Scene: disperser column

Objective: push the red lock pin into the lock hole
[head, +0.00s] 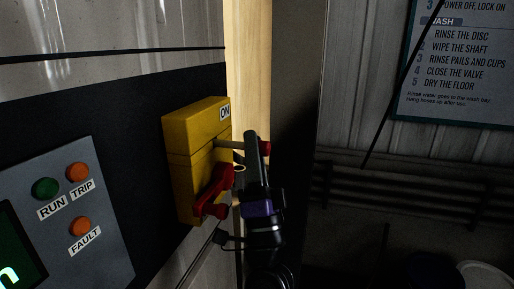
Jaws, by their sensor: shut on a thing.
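My gripper (253,150) is dark, seen edge-on, and shut on the pin. The shaft's tip reaches the right face of the box near the top of the red handle. I cannot tell whether the tip is in the lock hole. The hole itself is hidden. The red switch handle (213,191) slants on the box, below the shaft. A small pale ring shows beside the gripper.
A grey panel (98,239) with a green button, orange lamps and a screen is at the left. A wooden post (249,75) stands behind the box. A sign (459,65) hangs at the upper right. Pipes and dim floor lie at the right.

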